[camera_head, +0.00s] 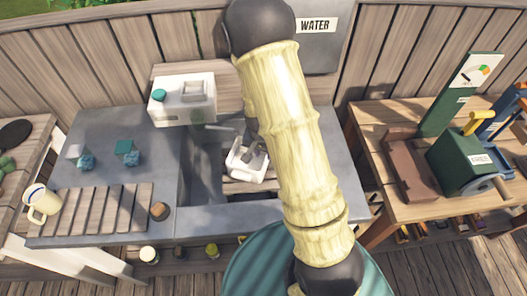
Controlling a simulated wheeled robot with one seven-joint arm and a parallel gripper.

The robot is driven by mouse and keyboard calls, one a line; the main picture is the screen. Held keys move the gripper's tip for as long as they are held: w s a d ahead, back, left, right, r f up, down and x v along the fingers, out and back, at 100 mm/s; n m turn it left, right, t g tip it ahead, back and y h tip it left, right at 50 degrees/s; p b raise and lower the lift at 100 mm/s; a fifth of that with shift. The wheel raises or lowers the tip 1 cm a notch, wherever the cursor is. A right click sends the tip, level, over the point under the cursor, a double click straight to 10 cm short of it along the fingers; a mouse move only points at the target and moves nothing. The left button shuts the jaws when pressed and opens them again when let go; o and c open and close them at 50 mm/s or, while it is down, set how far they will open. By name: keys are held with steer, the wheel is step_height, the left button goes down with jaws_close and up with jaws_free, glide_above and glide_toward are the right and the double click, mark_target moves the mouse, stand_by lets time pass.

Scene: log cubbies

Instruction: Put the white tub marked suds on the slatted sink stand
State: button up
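A small white tub-like thing (243,165) is down in the grey sink basin (205,170). No lettering on it is readable, so I cannot tell whether it is marked suds. Brown wooden slats (245,187) show under it in the basin, partly hidden. My gripper (257,153) appears as a dark shape at the white thing, largely hidden behind my pale, bamboo-like arm. I cannot tell whether its fingers are open or shut, or touching the white thing.
A white box with a teal knob (170,108) is at the sink's back edge. Teal blocks (130,158) lie behind. A wooden bench (405,222) stands right.

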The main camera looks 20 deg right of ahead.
steer(key=shift+s+a+r, duration=0.1)
steer(key=shift+r, duration=0.6)
steer(key=shift+r, duration=0.15)
steer(key=s+r+n+t+y, duration=0.1)
steer(key=s+r+n, duration=0.5)
steer(key=s+r, duration=0.5)
step_height(320, 180, up, 4)
steer(key=shift+s+a+r+n, duration=0.1)
steer(key=shift+s+a+n, duration=0.2)
steer(key=shift+a+n, duration=0.1)
